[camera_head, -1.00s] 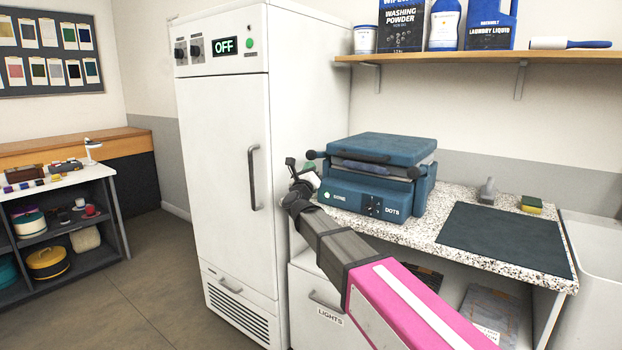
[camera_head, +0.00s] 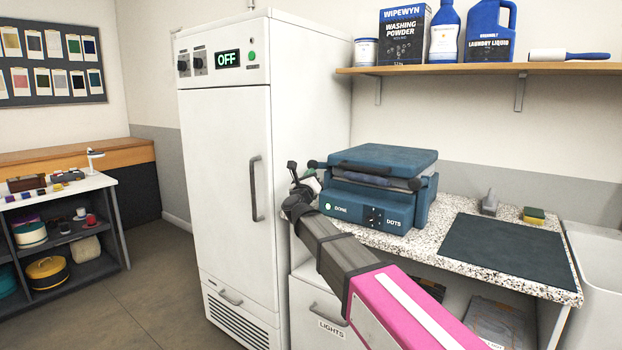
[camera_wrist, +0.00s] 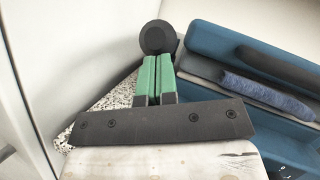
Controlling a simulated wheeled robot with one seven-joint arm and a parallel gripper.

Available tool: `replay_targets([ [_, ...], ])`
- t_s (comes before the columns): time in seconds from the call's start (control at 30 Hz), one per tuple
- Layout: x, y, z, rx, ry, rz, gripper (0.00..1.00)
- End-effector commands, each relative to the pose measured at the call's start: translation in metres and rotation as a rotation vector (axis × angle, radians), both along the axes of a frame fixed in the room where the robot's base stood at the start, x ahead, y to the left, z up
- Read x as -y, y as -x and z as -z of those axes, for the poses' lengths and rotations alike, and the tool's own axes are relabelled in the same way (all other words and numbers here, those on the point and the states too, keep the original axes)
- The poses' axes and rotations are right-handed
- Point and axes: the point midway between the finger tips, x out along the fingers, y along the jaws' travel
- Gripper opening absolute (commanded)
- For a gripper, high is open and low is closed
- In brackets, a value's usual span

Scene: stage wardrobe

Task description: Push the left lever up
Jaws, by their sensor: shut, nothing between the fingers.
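The blue press machine (camera_head: 385,165) sits on the speckled counter, its lid lowered over a grey and blue padded layer. Its front carries a lamp marked DONE and a dark dial marked DOTS. The left lever's round black knob (camera_head: 312,164) shows at the machine's left side. In the wrist view the knob (camera_wrist: 156,37) is just beyond my fingertips; I cannot tell if they touch it. My gripper (camera_head: 314,184) is beside the machine's left side, its green fingers together and empty. My gripper (camera_wrist: 154,62) points at the knob. The lever's shaft is mostly hidden.
A tall white cabinet (camera_head: 225,170) reading OFF stands close left of my gripper. A dark mat (camera_head: 505,248), a sponge (camera_head: 534,214) and a small grey object (camera_head: 489,203) lie right on the counter. A shelf (camera_head: 470,69) with laundry products hangs above.

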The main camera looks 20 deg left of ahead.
Motion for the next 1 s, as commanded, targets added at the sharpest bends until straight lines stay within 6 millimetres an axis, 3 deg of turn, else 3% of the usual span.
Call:
replay_targets([
  [0.73,0.002,-0.008,-0.048,-0.286,-0.087,0.0,0.0],
  [1.0,0.003,-0.014,-0.063,-0.296,-0.087,0.001,0.0],
])
